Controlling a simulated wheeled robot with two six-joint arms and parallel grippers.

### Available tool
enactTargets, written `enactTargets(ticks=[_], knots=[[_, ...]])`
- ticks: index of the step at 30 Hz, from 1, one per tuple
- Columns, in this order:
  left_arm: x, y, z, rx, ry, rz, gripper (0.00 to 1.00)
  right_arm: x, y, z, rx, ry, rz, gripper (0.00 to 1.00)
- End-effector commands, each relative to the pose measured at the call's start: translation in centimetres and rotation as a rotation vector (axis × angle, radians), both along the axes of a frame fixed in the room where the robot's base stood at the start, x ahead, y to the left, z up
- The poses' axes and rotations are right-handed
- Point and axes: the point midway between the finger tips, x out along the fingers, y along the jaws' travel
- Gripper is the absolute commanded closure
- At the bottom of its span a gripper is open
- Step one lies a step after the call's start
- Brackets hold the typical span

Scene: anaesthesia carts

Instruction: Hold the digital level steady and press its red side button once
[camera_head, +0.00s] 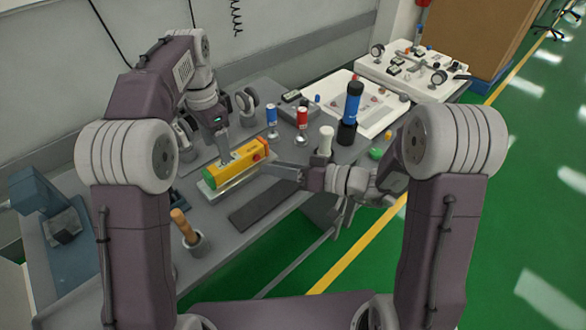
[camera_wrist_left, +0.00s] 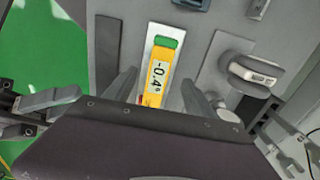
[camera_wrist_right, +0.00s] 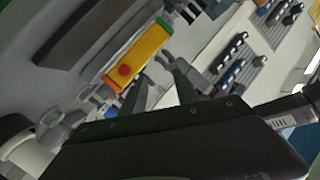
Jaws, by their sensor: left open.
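The yellow digital level (camera_head: 236,162), with a green end and a red-orange end, lies on a pale plate (camera_head: 215,190) on the grey bench. Its display reads about -0.4° in the left wrist view (camera_wrist_left: 158,75). My left gripper (camera_head: 223,152) is open above the level, with one finger on each side of it (camera_wrist_left: 160,92). Its red side button (camera_wrist_right: 124,70) faces my right wrist camera. My right gripper (camera_wrist_right: 160,82) has its fingers apart and empty, close to the level's button side. In the head view it points left, beside the level's red end; contact cannot be told.
A wooden-handled tool in a cup (camera_head: 184,229) stands at the bench's front left. Blue and red cans (camera_head: 302,118), a blue-black cylinder (camera_head: 350,108) and a white cylinder (camera_head: 325,140) stand behind and right. A dark flat strip (camera_head: 262,208) lies in front.

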Motion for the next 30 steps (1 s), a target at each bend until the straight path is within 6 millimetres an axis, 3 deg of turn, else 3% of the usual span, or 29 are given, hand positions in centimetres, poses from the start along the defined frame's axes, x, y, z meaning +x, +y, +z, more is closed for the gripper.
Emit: enactTargets(ticks=[1,3,7,13,24,30], knots=[[0.0,0.0,0.0,0.0,0.0,0.0,0.36,1.7,-1.3,-0.8,0.032,0.031,-0.077,0.64],[0.0,0.0,0.0,0.0,0.0,0.0,0.36,2.9,-2.7,-2.4,0.049,0.074,-0.144,0.64],[0.0,0.0,0.0,0.0,0.0,0.0,0.36,3.0,-3.7,-4.3,0.054,0.128,-0.169,0.64],[0.0,0.0,-0.5,0.0,0.003,0.0,0.36,3.0,-4.0,-4.4,0.053,0.13,-0.175,0.64],[-0.1,0.0,-7.2,0.001,0.004,0.0,0.36,3.0,-3.9,-4.4,0.053,0.13,-0.174,0.64],[-0.1,0.0,-9.0,0.0,0.001,0.0,0.36,3.0,-3.9,-4.4,0.053,0.131,-0.173,0.64]])
